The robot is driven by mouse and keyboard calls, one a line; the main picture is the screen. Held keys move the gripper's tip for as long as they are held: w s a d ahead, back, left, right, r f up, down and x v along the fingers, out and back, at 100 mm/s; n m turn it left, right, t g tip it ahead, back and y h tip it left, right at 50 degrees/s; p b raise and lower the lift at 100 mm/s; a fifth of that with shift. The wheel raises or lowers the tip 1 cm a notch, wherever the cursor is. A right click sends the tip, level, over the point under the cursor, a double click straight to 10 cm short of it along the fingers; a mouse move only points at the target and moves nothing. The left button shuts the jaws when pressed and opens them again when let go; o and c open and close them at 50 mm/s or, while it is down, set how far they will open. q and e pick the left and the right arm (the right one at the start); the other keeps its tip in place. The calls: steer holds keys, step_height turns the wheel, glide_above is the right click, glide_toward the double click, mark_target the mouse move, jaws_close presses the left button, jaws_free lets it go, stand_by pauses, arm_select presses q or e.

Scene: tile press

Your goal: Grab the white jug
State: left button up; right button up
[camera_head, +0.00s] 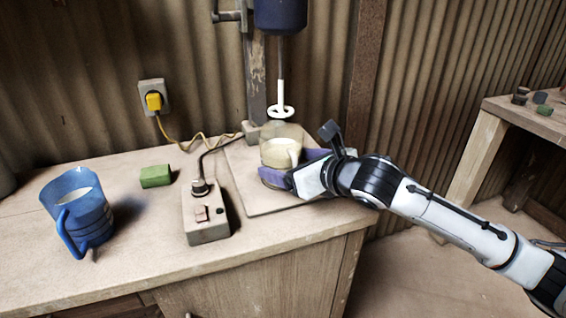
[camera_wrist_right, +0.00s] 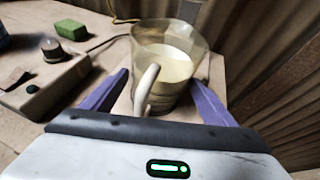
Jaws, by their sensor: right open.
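The white jug (camera_head: 281,150) is a see-through, cream-tinted jug with pale liquid and a whitish handle. It stands upright on the base board of the stirrer, below the white stirring rod. In the right wrist view the jug (camera_wrist_right: 168,92) is in the middle, with its handle towards my gripper. My right gripper (camera_head: 284,166) is open, with its purple fingers on either side of the jug. In the right wrist view a gap shows beside each finger of the gripper (camera_wrist_right: 158,82); contact cannot be made out. My left gripper is not in view.
The stirrer's white rod (camera_head: 281,98) hangs above the jug. A control box (camera_head: 205,215) with a cable stands left of the board. A blue jug (camera_head: 78,212) and a green block (camera_head: 155,177) are farther left. A corrugated wall is behind.

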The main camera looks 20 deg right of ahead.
steer(key=shift+x, duration=1.15)
steer(key=c, duration=1)
steer(key=shift+r, duration=0.2)
steer(key=c, duration=0.3)
steer(key=shift+r, duration=0.15)
